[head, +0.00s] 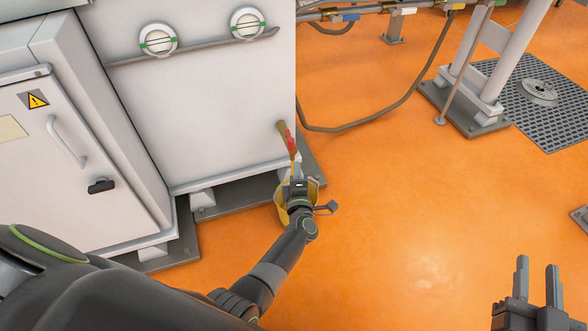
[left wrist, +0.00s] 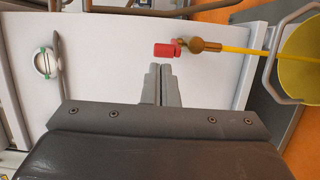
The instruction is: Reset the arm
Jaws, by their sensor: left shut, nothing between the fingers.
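My left gripper (head: 297,184) reaches toward the side of the white cabinet. In the left wrist view its fingers (left wrist: 162,72) are shut together with nothing between them. A red-handled valve (head: 287,138) sticks out from the cabinet above the gripper. In the left wrist view the red handle (left wrist: 166,50) lies just beyond the fingertips, apart from them, next to a brass fitting (left wrist: 203,46). My right gripper (head: 537,280) is at the lower right of the head view, its two fingers apart and empty.
A yellow bucket (left wrist: 301,65) is below the valve; a thin yellow streak (left wrist: 247,51) runs from the fitting toward it. The white cabinet (head: 215,120) stands close beside the left arm. A support post (head: 482,55) and floor grate (head: 545,110) are farther back. The orange floor between is clear.

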